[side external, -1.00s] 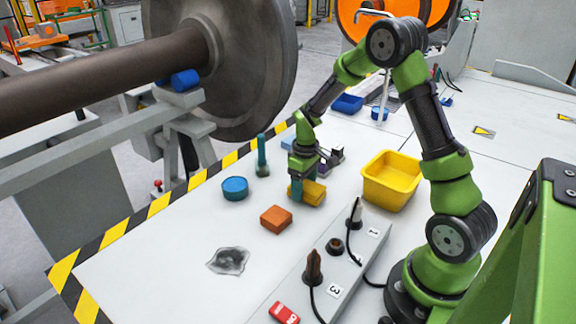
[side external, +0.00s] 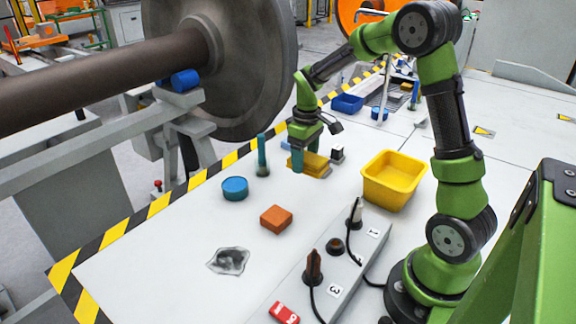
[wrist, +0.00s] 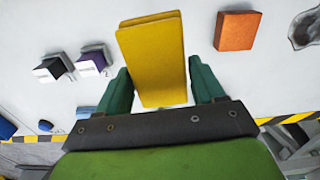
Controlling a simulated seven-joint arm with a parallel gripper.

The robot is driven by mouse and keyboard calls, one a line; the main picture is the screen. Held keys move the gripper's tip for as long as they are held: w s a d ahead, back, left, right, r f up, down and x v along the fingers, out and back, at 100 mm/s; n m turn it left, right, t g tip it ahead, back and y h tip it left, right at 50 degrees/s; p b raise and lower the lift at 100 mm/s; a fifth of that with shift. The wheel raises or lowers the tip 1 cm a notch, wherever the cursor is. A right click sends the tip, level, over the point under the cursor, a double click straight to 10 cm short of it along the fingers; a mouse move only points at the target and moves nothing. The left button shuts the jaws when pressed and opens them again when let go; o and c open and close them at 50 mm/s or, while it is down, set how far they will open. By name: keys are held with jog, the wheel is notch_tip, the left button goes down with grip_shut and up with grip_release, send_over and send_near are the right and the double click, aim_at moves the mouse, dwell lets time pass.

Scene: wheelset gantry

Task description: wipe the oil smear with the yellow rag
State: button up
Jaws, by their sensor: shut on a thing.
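The yellow rag (side external: 315,165), a thick folded pad, is between the dark green fingers of my gripper (side external: 308,158). My gripper is shut on it. It appears raised a little above the table, with a shadow beneath. In the wrist view the rag (wrist: 152,60) reaches out past the fingertips of my gripper (wrist: 162,82). The oil smear (side external: 228,261) is a dark grey irregular patch on the white table, toward the front left and well apart from the rag. Part of the smear (wrist: 307,28) shows at the right edge of the wrist view.
An orange block (side external: 276,219) lies between the rag and the smear. A blue round tub (side external: 235,188) and an upright teal bottle (side external: 262,155) stand to the left. A yellow bin (side external: 392,181) and a grey socket box (side external: 343,255) are to the right. The table around the smear is clear.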

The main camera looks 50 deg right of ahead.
jog(key=a+n, duration=0.1)
jog(key=a, duration=0.4)
jog(key=a+n, duration=0.1)
jog(key=a, duration=0.4)
jog(key=w+a+n, duration=0.1)
jog(key=a, duration=0.4)
jog(key=shift+w+a+f, duration=0.1)
jog(key=shift+f, duration=0.15)
jog(key=s+a+f+m, duration=0.1)
jog(key=s+a+m, duration=0.2)
jog(key=a, duration=1)
jog(key=shift+s+f, duration=0.35)
jog(key=shift+s, duration=0.35)
